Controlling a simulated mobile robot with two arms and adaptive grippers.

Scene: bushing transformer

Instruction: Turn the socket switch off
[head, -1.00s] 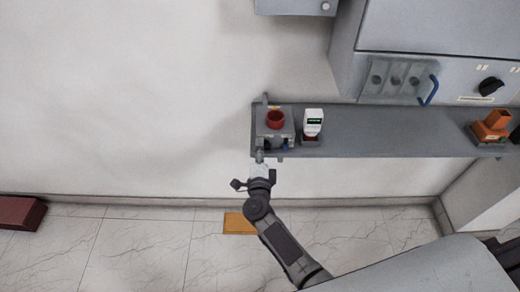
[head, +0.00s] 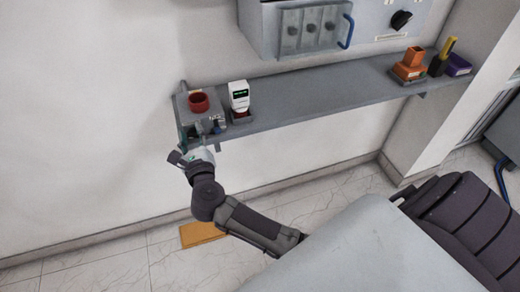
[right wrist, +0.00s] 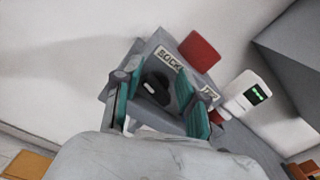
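The grey socket box (head: 198,108) stands at the left end of the shelf, with a red round socket (head: 198,102) on top. In the right wrist view its front shows a partly covered label (right wrist: 172,62) starting "SOCK" and a black rotary switch (right wrist: 155,88) with a white mark. My right gripper (head: 197,146) is in front of the box; in the right wrist view its teal-padded fingers (right wrist: 158,112) stand apart on either side of the switch. The gap looks empty; I cannot tell whether either finger touches the switch. My left gripper is not in view.
A white device with a green display (head: 239,97) stands close right of the box on the grey shelf (head: 320,98). Orange (head: 410,66), yellow and purple items are at the far right end. A grey cabinet (head: 370,20) hangs above. The shelf's middle is clear.

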